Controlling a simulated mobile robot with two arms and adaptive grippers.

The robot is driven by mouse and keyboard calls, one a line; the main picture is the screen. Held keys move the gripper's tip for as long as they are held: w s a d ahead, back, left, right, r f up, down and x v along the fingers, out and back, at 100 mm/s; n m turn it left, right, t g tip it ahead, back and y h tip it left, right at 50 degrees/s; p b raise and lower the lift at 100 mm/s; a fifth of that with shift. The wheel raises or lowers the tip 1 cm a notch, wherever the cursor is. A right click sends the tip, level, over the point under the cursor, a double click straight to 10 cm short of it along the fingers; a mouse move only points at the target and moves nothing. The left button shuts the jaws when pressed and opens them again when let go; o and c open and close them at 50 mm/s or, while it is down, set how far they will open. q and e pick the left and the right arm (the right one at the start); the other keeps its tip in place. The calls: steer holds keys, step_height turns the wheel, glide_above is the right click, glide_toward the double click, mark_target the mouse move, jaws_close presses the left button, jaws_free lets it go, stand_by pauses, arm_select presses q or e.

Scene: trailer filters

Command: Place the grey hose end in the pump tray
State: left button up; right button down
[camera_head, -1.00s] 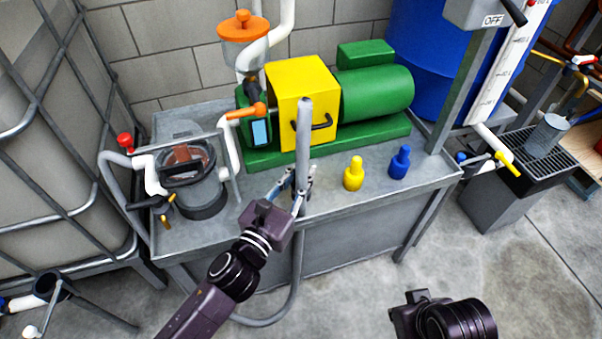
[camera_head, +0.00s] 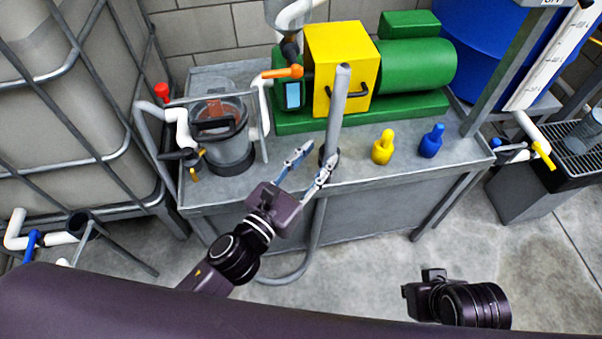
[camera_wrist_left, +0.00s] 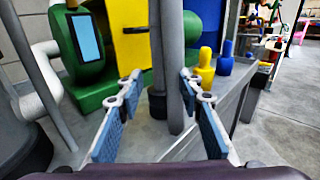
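The grey hose end (camera_head: 338,105) stands nearly upright at the front edge of the grey pump bench top (camera_head: 235,184), which looks like the pump tray. A dark collar (camera_wrist_left: 157,104) sits by the hose. The hose hangs down in front of the bench and loops near the floor.
The yellow and green pump (camera_head: 340,65) stands behind the hose. A clear strainer pot (camera_head: 225,145) is at the left of the bench. Yellow (camera_head: 383,148) and blue (camera_head: 431,141) fittings stand to the right. A grated black stand (camera_head: 575,145) is farther right.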

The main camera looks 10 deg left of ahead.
arm_select(q)
steer(key=v, duration=0.4)
steer(key=shift+s+f, duration=0.1)
steer(key=shift+v, duration=1)
arm_select(e)
steer(key=shift+w+a+f, duration=0.1)
steer(key=shift+w+f, duration=0.05)
steer(key=shift+w, duration=0.25)
steer(key=shift+w+a, duration=0.1)
steer(key=shift+w, duration=0.05)
